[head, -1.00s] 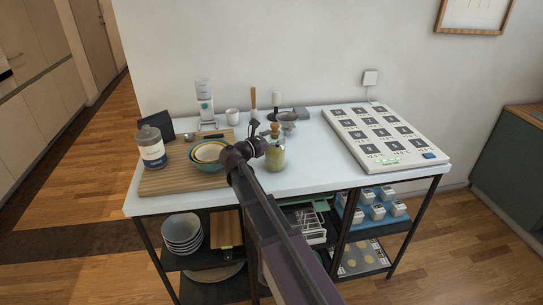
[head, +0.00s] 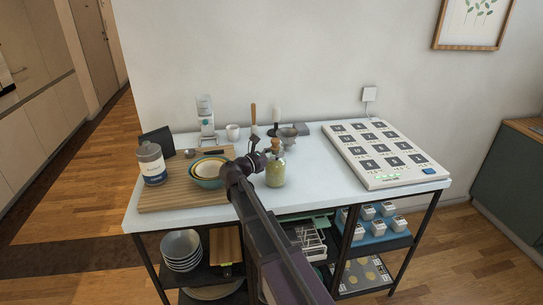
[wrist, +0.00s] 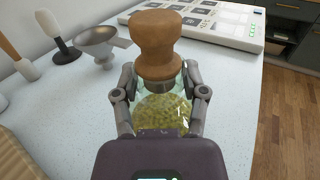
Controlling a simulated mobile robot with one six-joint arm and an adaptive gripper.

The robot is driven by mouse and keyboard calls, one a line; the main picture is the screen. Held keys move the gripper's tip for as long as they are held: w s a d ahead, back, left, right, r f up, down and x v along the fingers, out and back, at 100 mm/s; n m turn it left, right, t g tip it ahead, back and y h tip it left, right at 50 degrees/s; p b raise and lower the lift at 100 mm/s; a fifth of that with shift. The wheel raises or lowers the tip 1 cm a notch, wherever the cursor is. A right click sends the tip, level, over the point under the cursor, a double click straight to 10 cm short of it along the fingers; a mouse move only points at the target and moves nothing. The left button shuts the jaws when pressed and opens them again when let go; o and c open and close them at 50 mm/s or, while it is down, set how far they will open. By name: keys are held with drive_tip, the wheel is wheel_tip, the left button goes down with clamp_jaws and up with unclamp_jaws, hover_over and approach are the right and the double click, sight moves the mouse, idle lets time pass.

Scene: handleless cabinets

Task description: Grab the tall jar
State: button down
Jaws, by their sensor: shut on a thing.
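The tall jar (head: 275,170) is clear glass with green contents and a wooden stopper. It stands upright on the white tabletop, or very close above it; I cannot tell which. In the wrist view the jar (wrist: 165,108) sits between the two fingers, its wooden stopper rising above them. My gripper (head: 262,160) is shut on the jar, and the wrist view shows my gripper (wrist: 160,88) with a finger on each side of the glass. The jar's lower part is hidden by the gripper body in the wrist view.
A wooden board (head: 185,200) with stacked bowls (head: 207,183) and a labelled canister (head: 151,163) lies to the left. A white panel (head: 385,153) with dark squares is to the right. Clear tabletop lies in front.

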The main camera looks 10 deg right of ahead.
sight(275, 147)
drive_tip(key=shift+r+p, duration=1.6)
drive_tip(key=shift+r, duration=0.15)
drive_tip(key=s+a, duration=0.3)
drive_tip(key=s, duration=0.4)
drive_tip(key=s+a+r+p, duration=0.1)
drive_tip(key=s+a, duration=0.3)
drive_tip(key=s, duration=0.3)
drive_tip(key=shift+s+r, duration=0.15)
drive_tip(key=shift+s, duration=0.05)
drive_tip(key=shift+a, duration=0.1)
